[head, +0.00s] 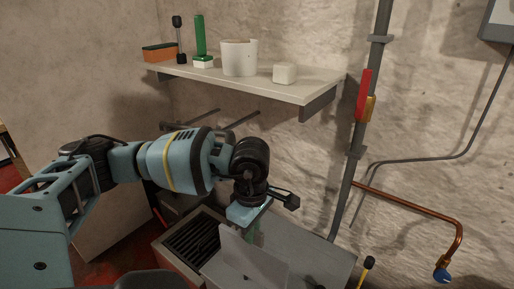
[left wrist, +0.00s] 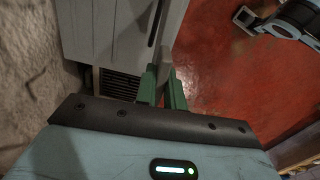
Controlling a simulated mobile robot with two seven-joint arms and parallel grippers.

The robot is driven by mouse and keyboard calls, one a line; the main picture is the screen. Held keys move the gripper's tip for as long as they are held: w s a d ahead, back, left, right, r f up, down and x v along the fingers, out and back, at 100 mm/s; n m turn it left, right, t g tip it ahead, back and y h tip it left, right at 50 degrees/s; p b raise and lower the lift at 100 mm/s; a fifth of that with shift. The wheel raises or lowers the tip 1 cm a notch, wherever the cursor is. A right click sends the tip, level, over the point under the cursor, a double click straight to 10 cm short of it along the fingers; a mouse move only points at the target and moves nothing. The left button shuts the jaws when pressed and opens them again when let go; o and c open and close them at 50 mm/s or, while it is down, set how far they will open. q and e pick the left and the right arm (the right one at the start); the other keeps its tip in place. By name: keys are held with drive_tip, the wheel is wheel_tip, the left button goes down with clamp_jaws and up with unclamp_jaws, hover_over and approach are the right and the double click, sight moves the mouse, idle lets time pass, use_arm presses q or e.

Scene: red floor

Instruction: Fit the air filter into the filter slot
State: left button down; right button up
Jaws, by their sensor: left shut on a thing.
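My left gripper (head: 252,232) points down over a grey floor unit in the head view. Its green fingers (left wrist: 162,88) are shut on a thin grey piece, seen nearly edge-on in the left wrist view, which I take to be the air filter (left wrist: 165,66). In the head view a pale flat panel (head: 240,262), apparently this filter, stands just below the gripper and in front of the unit's top. A dark narrow slit (left wrist: 155,24) in the unit's grey face looks like the filter slot. I cannot tell whether the filter touches the slot.
The grey unit (head: 318,262) has a dark louvred grille (head: 190,240) at its left. A wall shelf (head: 255,82) above holds an orange box, a green item, a white cup and a small block.

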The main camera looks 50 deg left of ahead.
use_arm(q)
drive_tip(key=shift+d, duration=0.1)
drive_tip(key=shift+d+r+m, duration=0.1)
drive_tip(key=shift+d+m, duration=0.3)
drive_tip(key=shift+m, duration=0.1)
drive_tip(key=d+r+m, duration=0.2)
drive_tip(key=d+m, duration=0.4)
drive_tip(key=m, duration=0.4)
drive_tip(key=d+r+m, duration=0.2)
drive_tip(key=d+m, duration=0.5)
drive_tip(key=m, duration=0.3)
drive_tip(key=shift+d+r, duration=0.2)
drive_tip(key=shift+r, duration=0.05)
drive_tip(key=shift+s, duration=0.1)
